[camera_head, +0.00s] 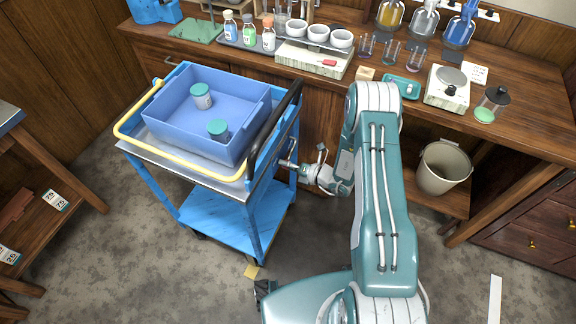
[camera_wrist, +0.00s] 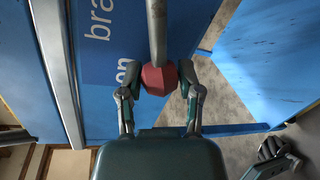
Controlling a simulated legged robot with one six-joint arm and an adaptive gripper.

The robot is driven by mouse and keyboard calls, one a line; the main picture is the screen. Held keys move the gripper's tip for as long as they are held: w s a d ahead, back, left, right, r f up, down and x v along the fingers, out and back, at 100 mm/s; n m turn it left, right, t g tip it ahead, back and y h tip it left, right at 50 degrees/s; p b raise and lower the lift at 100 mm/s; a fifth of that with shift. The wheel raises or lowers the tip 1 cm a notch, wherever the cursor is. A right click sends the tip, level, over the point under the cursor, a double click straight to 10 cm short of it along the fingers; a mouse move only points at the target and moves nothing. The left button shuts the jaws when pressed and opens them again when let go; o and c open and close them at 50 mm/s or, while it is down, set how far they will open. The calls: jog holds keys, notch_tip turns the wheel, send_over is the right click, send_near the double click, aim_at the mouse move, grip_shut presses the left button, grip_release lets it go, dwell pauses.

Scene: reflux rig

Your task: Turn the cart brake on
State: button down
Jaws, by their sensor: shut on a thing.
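The blue cart (camera_head: 222,213) stands left of my arm, with a blue side panel (camera_wrist: 98,62) facing my gripper. In the wrist view a grey metal brake lever (camera_wrist: 157,32) ends in a red faceted knob (camera_wrist: 159,79). My gripper (camera_wrist: 159,72) is shut on this knob, with one finger on each side. Printed letters, "bra" and a partly hidden "on", show on the panel beside and behind the lever. In the head view my gripper (camera_head: 289,163) is at the cart's right side; the knob is too small to make out there.
A blue bin (camera_head: 174,120) with two teal-lidded jars sits on the cart top, beside a yellow rail (camera_head: 127,119). The wooden bench (camera_head: 535,90) with glassware runs behind. A bucket (camera_head: 441,169) stands on a low shelf at right. Floor left of the cart is clear.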

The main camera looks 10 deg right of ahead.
aim_at(277, 158)
jog(key=shift+r+m+g+y, duration=0.3)
jog(key=shift+r+m+g, duration=0.2)
jog(key=shift+r+m, duration=1.2)
jog(key=shift+c, duration=1.3)
grip_release()
jog(key=shift+s, duration=0.15)
jog(key=v, duration=1.2)
